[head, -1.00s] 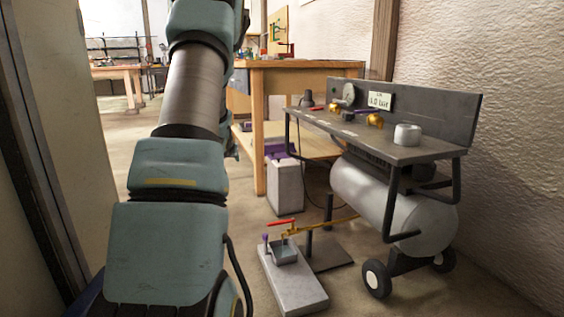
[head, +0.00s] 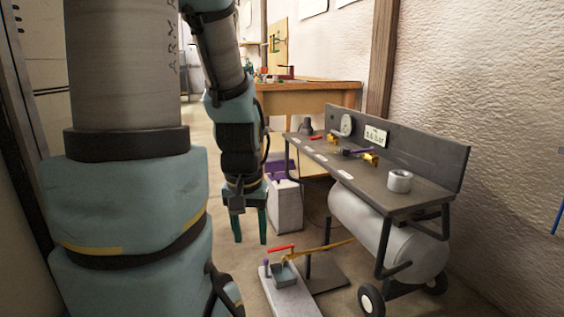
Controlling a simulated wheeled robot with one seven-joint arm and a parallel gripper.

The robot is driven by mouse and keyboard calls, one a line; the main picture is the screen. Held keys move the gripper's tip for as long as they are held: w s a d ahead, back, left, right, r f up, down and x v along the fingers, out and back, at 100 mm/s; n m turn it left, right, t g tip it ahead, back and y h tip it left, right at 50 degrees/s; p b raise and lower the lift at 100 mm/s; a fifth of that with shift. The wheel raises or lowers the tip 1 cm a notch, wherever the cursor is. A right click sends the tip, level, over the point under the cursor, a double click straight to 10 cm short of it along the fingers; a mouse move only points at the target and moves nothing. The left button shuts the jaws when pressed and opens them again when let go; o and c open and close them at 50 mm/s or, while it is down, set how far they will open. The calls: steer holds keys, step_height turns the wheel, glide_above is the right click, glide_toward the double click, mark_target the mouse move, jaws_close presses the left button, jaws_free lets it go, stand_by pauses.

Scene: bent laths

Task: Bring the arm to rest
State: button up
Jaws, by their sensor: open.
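My arm fills the left of the head view, and its forearm hangs down near the middle. My gripper (head: 250,238) points downward with its two green fingers apart and nothing between them. It hangs in front of a grey box with a purple top (head: 285,203), left of the compressor cart (head: 400,205). It appears above and to the left of the grey block with a small tray and red-handled valve (head: 292,298).
The cart carries a dark bench top with brass fittings (head: 370,158), a white ring (head: 399,181) and a gauge panel over a grey tank (head: 350,225). A wooden workbench (head: 300,97) stands behind. A textured wall (head: 500,80) bounds the right side.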

step_height(320, 180, up, 30)
steer(key=p, duration=2.7)
steer(key=shift+p, duration=0.35)
steer(key=shift+f, duration=0.1)
